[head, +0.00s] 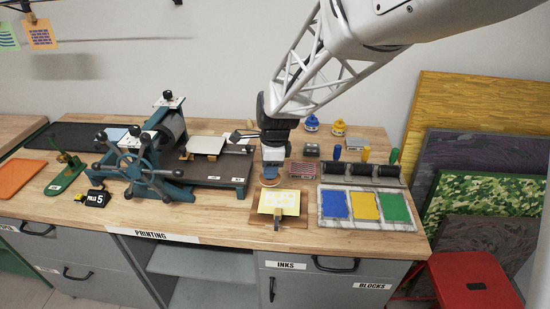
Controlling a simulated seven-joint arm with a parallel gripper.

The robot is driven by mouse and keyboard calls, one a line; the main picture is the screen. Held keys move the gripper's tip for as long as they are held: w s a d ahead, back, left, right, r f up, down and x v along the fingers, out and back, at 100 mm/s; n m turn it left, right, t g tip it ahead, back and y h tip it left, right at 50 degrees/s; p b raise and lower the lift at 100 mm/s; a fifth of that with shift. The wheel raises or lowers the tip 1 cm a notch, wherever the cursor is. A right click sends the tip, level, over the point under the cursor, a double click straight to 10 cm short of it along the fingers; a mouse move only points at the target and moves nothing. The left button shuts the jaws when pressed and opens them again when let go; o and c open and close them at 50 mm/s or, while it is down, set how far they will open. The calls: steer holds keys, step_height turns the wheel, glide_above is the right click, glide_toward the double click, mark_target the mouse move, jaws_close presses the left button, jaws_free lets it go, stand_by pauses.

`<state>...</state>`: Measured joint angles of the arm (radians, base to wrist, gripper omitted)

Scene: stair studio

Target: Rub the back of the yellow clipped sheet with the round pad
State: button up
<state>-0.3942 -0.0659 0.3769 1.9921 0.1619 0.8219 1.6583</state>
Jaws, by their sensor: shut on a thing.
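The yellow clipped sheet (286,197) lies on a brown board (298,220) near the front edge of the bench, with a small wooden clip (277,217) at its front edge. My gripper (271,171) points down just behind the sheet. It is shut on the round pad (271,182), an orange-brown disc low over the back of the board. I cannot tell whether the pad touches the sheet or the board. The fingers are small and partly merge with the pad.
A tray of blue, yellow and green ink (364,220) lies close on the right, with rollers (362,171) behind it. A printing press (160,150) stands on the left. A red mesh block (303,169) is just right of my gripper. A red stool (470,280) stands at front right.

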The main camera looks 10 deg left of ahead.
mark_target(279, 180)
steer(key=shift+f, duration=0.15)
steer(key=shift+f, duration=2.9)
steer(key=shift+f, duration=0.45)
steer(key=shift+d, duration=0.2)
steer(key=shift+d, duration=0.8)
steer(key=shift+d, duration=0.15)
steer(key=shift+d, duration=0.9)
steer(key=shift+d, duration=0.2)
